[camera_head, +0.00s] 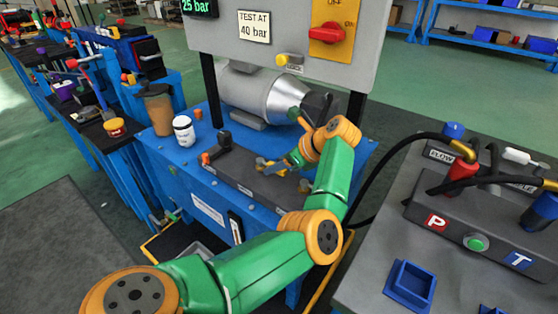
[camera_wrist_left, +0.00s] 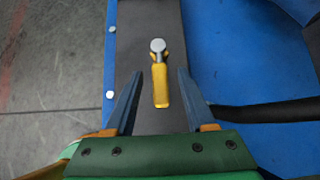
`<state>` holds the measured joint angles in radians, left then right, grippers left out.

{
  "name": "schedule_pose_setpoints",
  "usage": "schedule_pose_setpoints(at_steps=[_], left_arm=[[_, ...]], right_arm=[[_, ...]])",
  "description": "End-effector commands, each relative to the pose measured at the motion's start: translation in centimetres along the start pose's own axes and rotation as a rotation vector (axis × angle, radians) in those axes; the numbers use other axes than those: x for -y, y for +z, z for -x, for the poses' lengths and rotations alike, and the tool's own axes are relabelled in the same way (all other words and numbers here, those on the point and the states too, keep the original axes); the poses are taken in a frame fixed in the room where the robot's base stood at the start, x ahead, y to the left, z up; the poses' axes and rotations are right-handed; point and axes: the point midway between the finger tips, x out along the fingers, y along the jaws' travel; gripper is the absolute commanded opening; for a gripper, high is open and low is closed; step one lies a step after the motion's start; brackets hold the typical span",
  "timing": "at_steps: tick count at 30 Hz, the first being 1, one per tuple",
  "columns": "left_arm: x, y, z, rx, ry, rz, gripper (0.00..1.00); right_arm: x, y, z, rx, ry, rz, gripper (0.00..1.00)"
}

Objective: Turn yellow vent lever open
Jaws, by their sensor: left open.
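The yellow vent lever (camera_wrist_left: 160,88) is in the left wrist view, with a round silver pivot (camera_wrist_left: 158,45) at its far end. It is mounted on a dark grey block (camera_wrist_left: 148,20) and points back towards my wrist. My left gripper (camera_wrist_left: 159,74) is open, one blue-grey finger on each side of the lever, with gaps on both sides. In the head view my left gripper (camera_head: 285,166) is low over the block, and its fingers partly hide the yellow parts there. My right gripper is not in view.
A white jar (camera_head: 184,132) and a brown container (camera_head: 158,110) stand left on the blue bench (camera_head: 185,185). A grey panel (camera_head: 290,35) with a red knob (camera_head: 326,33) rises behind. A grey table (camera_head: 460,250) with hoses is at right.

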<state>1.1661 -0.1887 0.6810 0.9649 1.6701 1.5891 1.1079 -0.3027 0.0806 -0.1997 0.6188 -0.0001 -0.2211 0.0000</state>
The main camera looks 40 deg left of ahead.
Motion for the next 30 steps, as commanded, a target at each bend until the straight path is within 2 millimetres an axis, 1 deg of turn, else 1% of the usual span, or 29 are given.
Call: schedule_pose_setpoints(at_steps=[3,4,5,6,8,9,10,30], left_arm=[[0.00,0.00,0.02,0.000,0.000,0.000,0.55],[0.01,0.00,0.02,0.000,0.000,0.000,0.50],[0.01,0.00,0.02,0.001,0.000,0.000,0.41],[0.01,0.01,0.03,0.001,0.000,-0.001,0.31],[0.01,0.00,0.03,0.001,0.000,-0.001,0.14],[0.01,0.01,0.03,0.001,0.000,-0.001,0.04],[0.01,0.01,0.04,0.001,0.000,-0.001,0.00],[0.00,0.00,0.04,0.001,0.000,-0.001,0.00]], right_arm=[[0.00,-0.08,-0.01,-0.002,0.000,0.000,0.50],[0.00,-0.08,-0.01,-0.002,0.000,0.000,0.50],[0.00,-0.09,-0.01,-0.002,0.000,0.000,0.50],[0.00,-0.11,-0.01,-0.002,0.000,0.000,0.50],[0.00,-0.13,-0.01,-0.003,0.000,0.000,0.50],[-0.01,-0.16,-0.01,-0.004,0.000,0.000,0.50],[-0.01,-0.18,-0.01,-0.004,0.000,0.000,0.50],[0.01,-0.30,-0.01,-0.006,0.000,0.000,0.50]])
